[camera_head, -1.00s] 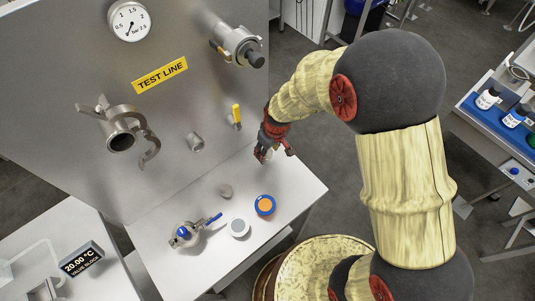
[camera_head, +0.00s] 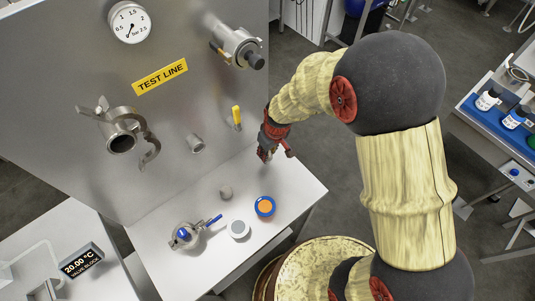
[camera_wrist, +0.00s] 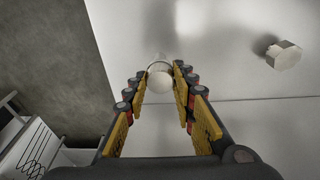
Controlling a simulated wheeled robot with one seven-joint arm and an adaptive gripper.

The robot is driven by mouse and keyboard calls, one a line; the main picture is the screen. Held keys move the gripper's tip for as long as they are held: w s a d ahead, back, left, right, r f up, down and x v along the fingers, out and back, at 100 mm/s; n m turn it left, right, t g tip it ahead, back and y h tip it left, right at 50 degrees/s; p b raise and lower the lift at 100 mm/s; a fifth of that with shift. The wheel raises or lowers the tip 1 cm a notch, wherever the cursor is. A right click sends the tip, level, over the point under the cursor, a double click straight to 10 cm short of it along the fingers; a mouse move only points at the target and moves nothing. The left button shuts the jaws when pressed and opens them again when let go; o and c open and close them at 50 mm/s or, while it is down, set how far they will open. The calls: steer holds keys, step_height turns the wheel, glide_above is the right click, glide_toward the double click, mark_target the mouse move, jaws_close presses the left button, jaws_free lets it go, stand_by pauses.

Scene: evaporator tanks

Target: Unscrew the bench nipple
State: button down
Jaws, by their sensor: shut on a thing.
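My gripper (camera_head: 266,152) is low over the right back part of the white bench (camera_head: 300,191), beside the steel panel. In the wrist view my gripper (camera_wrist: 160,85) has its fingertips closed on both sides of a small pale round piece, which I take to be the bench nipple (camera_wrist: 160,77). Its round end faces the camera, and a metallic part shows just beyond it. The fingers hide its sides, and I cannot tell whether it is threaded in or loose. In the head view the gripper hides it.
A grey hex-ended piece (camera_wrist: 283,55) lies to the right in the wrist view. The bench holds a small grey fitting (camera_head: 226,192), an orange-and-blue disc (camera_head: 265,206), a grey round piece (camera_head: 239,228) and a blue-handled valve (camera_head: 184,236). Panel fittings include a yellow-handled valve (camera_head: 236,117).

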steer(key=c, duration=1.7)
jaws_free()
steer(key=shift+c, duration=0.2)
steer(key=shift+r+m+p, duration=0.2)
steer(key=shift+m+p, duration=0.6)
steer(key=shift+p, duration=0.2)
steer(key=shift+f+m+h+p, duration=0.15)
steer(key=shift+m+h+p, duration=0.25)
steer(key=shift+m, duration=1.3)
steer(key=shift+f+b, duration=0.1)
steer(key=shift+b, duration=0.25)
